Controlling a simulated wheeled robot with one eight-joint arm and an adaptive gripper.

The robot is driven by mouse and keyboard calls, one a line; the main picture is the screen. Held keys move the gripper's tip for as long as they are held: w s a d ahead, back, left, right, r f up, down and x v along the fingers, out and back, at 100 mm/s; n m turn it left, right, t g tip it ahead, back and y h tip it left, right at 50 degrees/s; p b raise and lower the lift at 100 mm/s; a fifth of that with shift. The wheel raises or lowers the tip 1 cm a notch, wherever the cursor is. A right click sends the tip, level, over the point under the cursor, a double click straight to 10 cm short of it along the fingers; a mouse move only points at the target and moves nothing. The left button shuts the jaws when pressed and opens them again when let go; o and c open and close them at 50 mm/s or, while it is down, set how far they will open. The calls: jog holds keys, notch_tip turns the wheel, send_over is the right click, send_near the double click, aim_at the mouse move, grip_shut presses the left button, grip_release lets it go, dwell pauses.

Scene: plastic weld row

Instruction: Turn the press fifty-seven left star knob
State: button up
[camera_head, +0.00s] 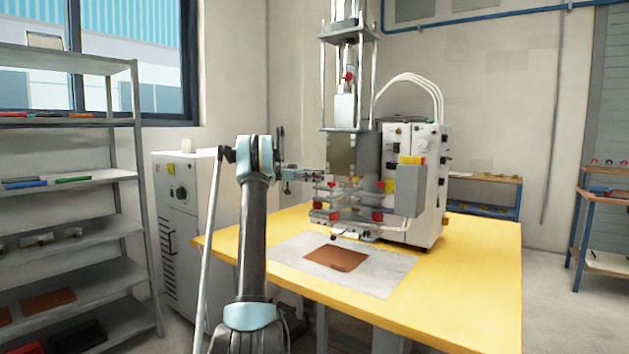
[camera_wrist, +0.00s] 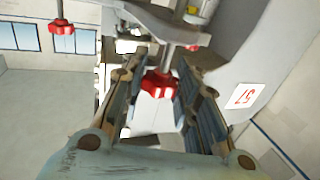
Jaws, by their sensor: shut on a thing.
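The press (camera_head: 352,150) stands on the yellow table and carries several red star knobs. In the wrist view a red star knob (camera_wrist: 158,84) on a metal shaft sits between the two fingers of my gripper (camera_wrist: 160,92), which is shut on it. A white plate (camera_wrist: 245,96) with a red 57, seen upside down, is on the grey body to the right. In the head view my gripper (camera_head: 312,174) reaches in from the left at the press's left side. The gripped knob cannot be made out clearly there.
Another red star knob (camera_wrist: 62,26) hangs at the upper left of the wrist view. A brown sheet (camera_head: 337,258) lies on a grey mat (camera_head: 390,271) on the yellow table (camera_head: 470,265). A white cabinet (camera_head: 180,225) and shelves (camera_head: 75,180) stand left. The table's right side is clear.

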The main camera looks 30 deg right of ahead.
jog(key=shift+d, duration=0.1)
dwell(0.3)
jog(key=o, duration=1.1)
jog(key=shift+c, duration=0.2)
jog(key=shift+r, duration=0.1)
notch_tip(320, 180, up, 10)
jog(key=shift+f, duration=0.1)
